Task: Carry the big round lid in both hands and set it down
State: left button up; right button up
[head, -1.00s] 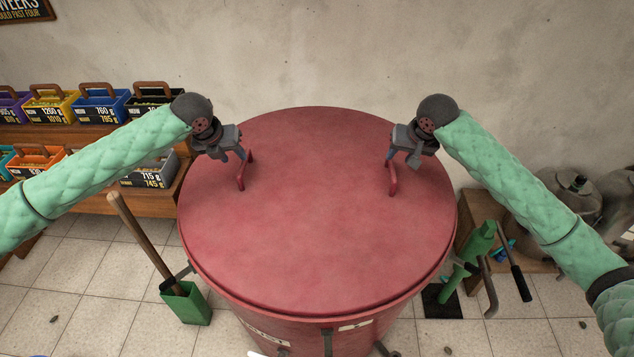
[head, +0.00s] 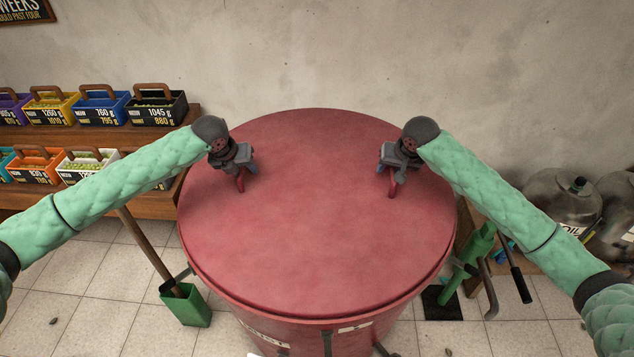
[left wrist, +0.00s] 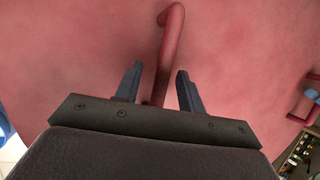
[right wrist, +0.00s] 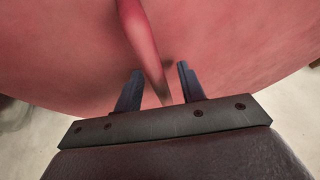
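The big round red lid (head: 318,240) lies on top of a large red barrel (head: 290,322). It has two red handles, a left one (head: 240,185) and a right one (head: 393,188). My left gripper (head: 246,170) is at the left handle; in the left wrist view its fingers (left wrist: 157,90) stand open on either side of the handle (left wrist: 170,45). My right gripper (head: 393,170) is at the right handle; in the right wrist view its open fingers (right wrist: 158,88) are on either side of the handle (right wrist: 143,42). Neither gripper is closed on its handle.
Wooden shelves (head: 130,137) with several labelled crates stand at the left. A green bin (head: 187,308) with a wooden-handled tool is beside the barrel's front left. A green tool (head: 478,245) and metal cans (head: 565,200) stand at the right. A wall is behind.

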pick_arm(q)
grip_shut()
pick_arm(e)
grip_shut()
dwell(1.1)
pick_arm(q)
jog(key=shift+w+r, duration=0.1)
jog(key=shift+r, duration=0.05)
pick_arm(e)
jog(key=shift+w+r, duration=0.1)
